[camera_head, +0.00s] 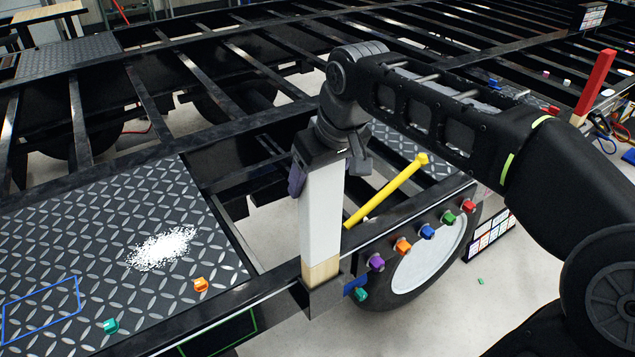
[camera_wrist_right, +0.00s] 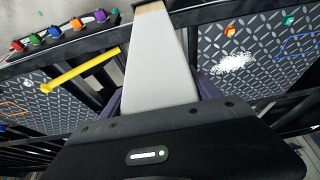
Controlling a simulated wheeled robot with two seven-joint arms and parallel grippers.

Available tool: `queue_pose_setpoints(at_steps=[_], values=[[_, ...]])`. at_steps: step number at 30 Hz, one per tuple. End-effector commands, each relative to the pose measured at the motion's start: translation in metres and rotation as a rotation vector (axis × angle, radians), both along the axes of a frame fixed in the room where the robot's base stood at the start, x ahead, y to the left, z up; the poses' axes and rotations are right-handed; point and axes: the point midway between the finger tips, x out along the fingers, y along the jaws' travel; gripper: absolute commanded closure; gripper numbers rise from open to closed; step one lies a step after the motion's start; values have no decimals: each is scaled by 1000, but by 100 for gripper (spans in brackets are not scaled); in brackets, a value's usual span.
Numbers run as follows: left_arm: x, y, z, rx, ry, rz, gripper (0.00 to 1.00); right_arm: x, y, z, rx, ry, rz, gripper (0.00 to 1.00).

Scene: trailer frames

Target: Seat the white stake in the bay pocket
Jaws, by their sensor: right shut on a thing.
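The white stake (camera_head: 321,220) stands about upright in the head view, with a bare wood lower end (camera_head: 320,271). My right gripper (camera_head: 325,168) is shut on its upper part from above. The wood end is at the mouth of the grey metal bay pocket (camera_head: 326,296) on the trailer's side rail. Part of the wood shows above the pocket, and I cannot tell how far in it is. In the right wrist view the stake (camera_wrist_right: 160,65) runs away from the gripper (camera_wrist_right: 160,95) to its wood tip. My left gripper is not in view.
A yellow bar (camera_head: 386,190) slants up close beside the stake. Coloured knobs (camera_head: 402,245) line the rail to the right, above a wheel (camera_head: 430,262). White granules (camera_head: 161,248) lie on the tread plate (camera_head: 100,225) at left. A red stake (camera_head: 595,82) stands far right.

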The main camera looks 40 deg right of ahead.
Motion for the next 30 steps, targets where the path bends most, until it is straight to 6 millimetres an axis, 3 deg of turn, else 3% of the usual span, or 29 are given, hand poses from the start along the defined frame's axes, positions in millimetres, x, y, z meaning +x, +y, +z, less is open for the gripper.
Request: queue_pose_setpoints(at_steps=[4, 16, 17, 24, 30], values=[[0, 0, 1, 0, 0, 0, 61, 0, 0, -15, 0, -2, 0, 100], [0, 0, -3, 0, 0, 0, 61, 0, 0, -20, 0, -3, 0, 100], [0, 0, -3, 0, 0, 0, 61, 0, 0, -21, 0, 0, 0, 28], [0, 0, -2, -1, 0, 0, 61, 0, 0, -20, 0, 0, 0, 9], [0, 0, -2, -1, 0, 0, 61, 0, 0, -20, 0, 0, 0, 7]])
